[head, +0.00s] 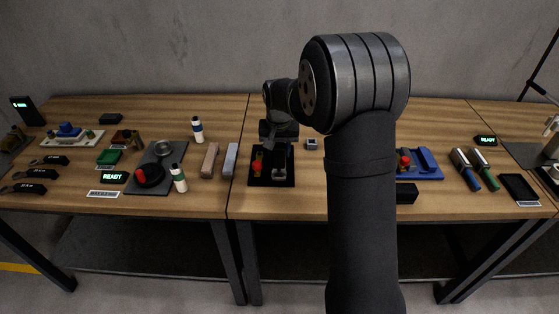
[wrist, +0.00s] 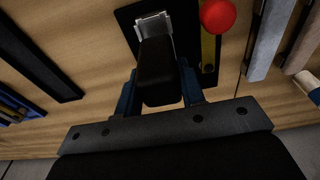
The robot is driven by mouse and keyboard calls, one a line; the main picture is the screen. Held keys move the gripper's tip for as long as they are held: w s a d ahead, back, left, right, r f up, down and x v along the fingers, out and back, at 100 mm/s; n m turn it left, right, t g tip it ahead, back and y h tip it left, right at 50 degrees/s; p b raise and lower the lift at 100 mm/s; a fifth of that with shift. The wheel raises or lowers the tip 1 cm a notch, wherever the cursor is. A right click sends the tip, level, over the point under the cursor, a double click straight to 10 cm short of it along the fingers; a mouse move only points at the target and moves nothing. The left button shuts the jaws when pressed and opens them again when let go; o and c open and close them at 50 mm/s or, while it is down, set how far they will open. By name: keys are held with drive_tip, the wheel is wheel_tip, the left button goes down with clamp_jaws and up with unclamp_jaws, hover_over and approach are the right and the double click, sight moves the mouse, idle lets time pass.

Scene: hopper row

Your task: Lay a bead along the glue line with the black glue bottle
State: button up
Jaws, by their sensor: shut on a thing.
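My gripper (wrist: 160,88) is shut on a black block (wrist: 157,72) with a silver metal piece (wrist: 154,25) at its far end. The block is over a black base plate (wrist: 127,18); whether it is fixed to the plate I cannot tell. In the head view my gripper (head: 279,146) is low over this plate (head: 272,181), partly hiding it. I cannot make out a glue line or a clearly black bottle.
A red knob (wrist: 218,15) on a yellow strip is close beside my gripper. Two bars, brownish (head: 210,160) and grey (head: 230,160), lie left of the plate. A blue station (head: 425,160) is on the right. Bare wood lies in front of the plate.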

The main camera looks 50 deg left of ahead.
drive_tip(key=shift+r, duration=0.1)
drive_tip(key=shift+r, duration=0.95)
drive_tip(key=shift+r, duration=0.1)
drive_tip(key=shift+r, duration=1.9)
drive_tip(key=w+d+f, duration=0.1)
drive_tip(key=w+d, duration=0.4)
drive_tip(key=d, duration=0.3)
drive_tip(key=w+d+f, duration=0.1)
drive_tip(key=w+d, duration=0.4)
drive_tip(key=d, duration=0.3)
drive_tip(key=w+d+f+m, duration=0.1)
drive_tip(key=d+f, duration=0.1)
drive_tip(key=d, duration=0.8)
drive_tip(key=w+d+f, duration=0.1)
drive_tip(key=w+d, duration=0.1)
drive_tip(key=d, duration=0.9)
drive_tip(key=w+d+f+m, duration=0.2)
drive_tip(key=d+f+m, duration=0.2)
drive_tip(key=d+f, duration=0.3)
drive_tip(key=w+d+f+m+h, duration=0.1)
drive_tip(key=d+f+m, duration=0.3)
drive_tip(key=d+f, duration=0.4)
wheel_tip(320, 180, down, 2)
drive_tip(key=shift+w+f, duration=0.1)
drive_tip(key=shift+w, duration=0.55)
